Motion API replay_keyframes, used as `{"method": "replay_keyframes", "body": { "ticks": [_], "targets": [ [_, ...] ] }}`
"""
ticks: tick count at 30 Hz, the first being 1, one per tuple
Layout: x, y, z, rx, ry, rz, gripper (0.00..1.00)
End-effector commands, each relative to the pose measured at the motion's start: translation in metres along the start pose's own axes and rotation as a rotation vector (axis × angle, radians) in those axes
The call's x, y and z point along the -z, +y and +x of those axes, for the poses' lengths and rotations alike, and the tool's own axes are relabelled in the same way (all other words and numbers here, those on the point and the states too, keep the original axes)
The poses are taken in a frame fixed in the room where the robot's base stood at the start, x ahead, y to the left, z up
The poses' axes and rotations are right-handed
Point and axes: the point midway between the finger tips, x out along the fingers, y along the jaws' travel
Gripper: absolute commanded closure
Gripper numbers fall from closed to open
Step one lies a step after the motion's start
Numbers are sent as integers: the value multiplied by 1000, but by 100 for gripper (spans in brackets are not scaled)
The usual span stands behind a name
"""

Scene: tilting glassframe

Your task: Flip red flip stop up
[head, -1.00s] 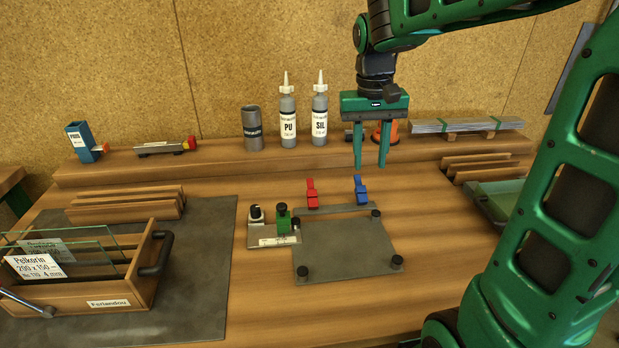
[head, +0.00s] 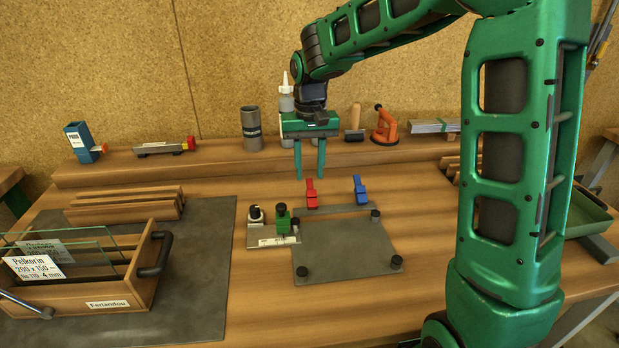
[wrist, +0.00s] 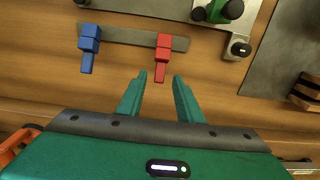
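The red flip stop (head: 311,193) is on a grey metal strip (head: 338,208) at the back edge of the dark plate. In the wrist view the red flip stop (wrist: 162,60) lies just beyond my fingertips, roughly between their lines. The blue flip stop (head: 360,190) is on the same strip, to the right in the head view, and in the wrist view it (wrist: 89,47) is at the left. My gripper (head: 309,178) points down above and a little behind the red stop. Its fingers (wrist: 160,82) are apart with nothing between them.
The dark plate (head: 345,250) with black knobs lies in front of the strip. A fixture with a green block (head: 283,222) stands left of the red stop. Bottles and an orange tool (head: 385,126) stand on the back ledge. A wooden crate of glass (head: 150,285) is at the left.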

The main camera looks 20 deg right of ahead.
Motion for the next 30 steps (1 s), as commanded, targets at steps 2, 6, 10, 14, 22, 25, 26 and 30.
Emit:
{"method": "replay_keyframes", "body": {
  "ticks": [2,6,10,14,22,25,26,30],
  "targets": [
    [0,0,11,0,-2,0,67],
    [0,0,24,0,-1,0,67],
    [0,0,28,0,0,0,67],
    [0,0,29,0,1,0,67],
    [0,0,29,-1,1,0,100],
    [0,0,29,-1,1,0,100],
    [1,5,29,-1,1,2,100],
    [0,-1,28,-2,6,-3,100]
  ]
}}
